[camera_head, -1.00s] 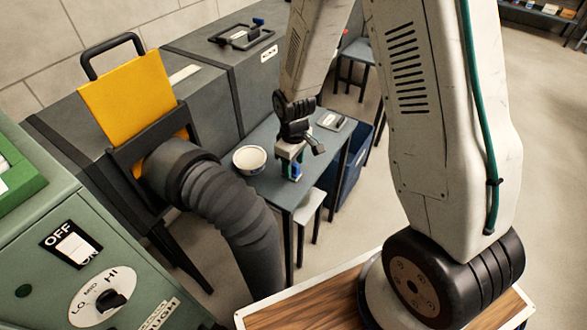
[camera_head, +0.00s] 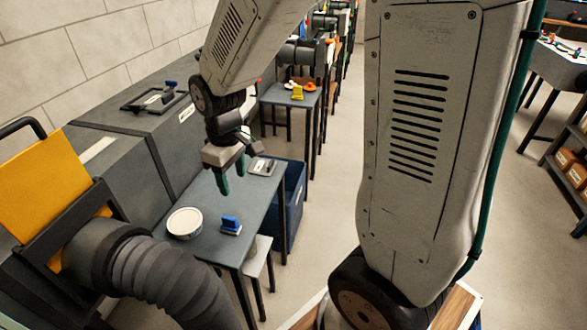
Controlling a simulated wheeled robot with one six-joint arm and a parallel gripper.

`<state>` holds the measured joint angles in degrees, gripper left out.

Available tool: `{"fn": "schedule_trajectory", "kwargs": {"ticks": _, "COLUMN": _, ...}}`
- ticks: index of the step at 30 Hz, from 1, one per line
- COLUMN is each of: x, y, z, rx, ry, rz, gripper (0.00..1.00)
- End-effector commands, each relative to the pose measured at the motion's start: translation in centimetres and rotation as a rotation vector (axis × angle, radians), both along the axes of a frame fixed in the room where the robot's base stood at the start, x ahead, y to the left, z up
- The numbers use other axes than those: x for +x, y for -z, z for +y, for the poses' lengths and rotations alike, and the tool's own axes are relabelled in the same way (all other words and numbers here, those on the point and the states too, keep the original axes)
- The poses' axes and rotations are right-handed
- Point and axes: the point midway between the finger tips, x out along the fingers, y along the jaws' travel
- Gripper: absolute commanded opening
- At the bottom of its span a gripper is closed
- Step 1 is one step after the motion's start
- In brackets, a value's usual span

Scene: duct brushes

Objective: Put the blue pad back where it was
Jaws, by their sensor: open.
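A small blue pad (camera_head: 230,224) with a pale base stands on the near part of the dark grey table (camera_head: 215,195), right of a round white dish (camera_head: 185,223). My gripper (camera_head: 231,177) is above the table, a little above and behind the pad in the picture. Its green-tipped fingers are apart, with nothing between them. The pad is clear of the fingers. Another small blue piece (camera_head: 170,87) shows on the grey duct top, by a dark handled frame.
A small grey and white item (camera_head: 262,167) lies at the table's far end. A blue bin (camera_head: 290,200) stands beside the table. A yellow plate (camera_head: 40,190) and a thick ribbed hose (camera_head: 150,270) take up the left. Farther tables stand behind.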

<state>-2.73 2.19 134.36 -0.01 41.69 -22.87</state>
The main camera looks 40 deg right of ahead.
Motion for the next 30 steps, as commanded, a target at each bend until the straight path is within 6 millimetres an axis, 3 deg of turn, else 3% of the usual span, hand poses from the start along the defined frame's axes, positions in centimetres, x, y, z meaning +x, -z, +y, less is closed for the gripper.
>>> {"fn": "schedule_trajectory", "kwargs": {"ticks": 1, "x": -1.3, "y": -2.2, "z": -0.2, "rx": 0.002, "ry": 0.033, "rz": -0.017, "gripper": 0.52}}
{"fn": "schedule_trajectory", "kwargs": {"ticks": 3, "x": -3.3, "y": -4.4, "z": -0.5, "rx": 0.004, "ry": 0.083, "rz": -0.026, "gripper": 0.52}}
{"fn": "schedule_trajectory", "kwargs": {"ticks": 12, "x": -12.8, "y": -11.6, "z": -1.5, "rx": 0.016, "ry": 0.29, "rz": -0.064, "gripper": 0.52}}
{"fn": "schedule_trajectory", "kwargs": {"ticks": 18, "x": -18.1, "y": -13.5, "z": -1.9, "rx": 0.024, "ry": 0.399, "rz": -0.079, "gripper": 0.52}}
{"fn": "schedule_trajectory", "kwargs": {"ticks": 21, "x": -19.6, "y": -13.9, "z": -1.9, "rx": 0.026, "ry": 0.431, "rz": -0.083, "gripper": 0.52}}
{"fn": "schedule_trajectory", "kwargs": {"ticks": 30, "x": -20.5, "y": -14.0, "z": -2.0, "rx": 0.028, "ry": 0.449, "rz": -0.082, "gripper": 0.52}}
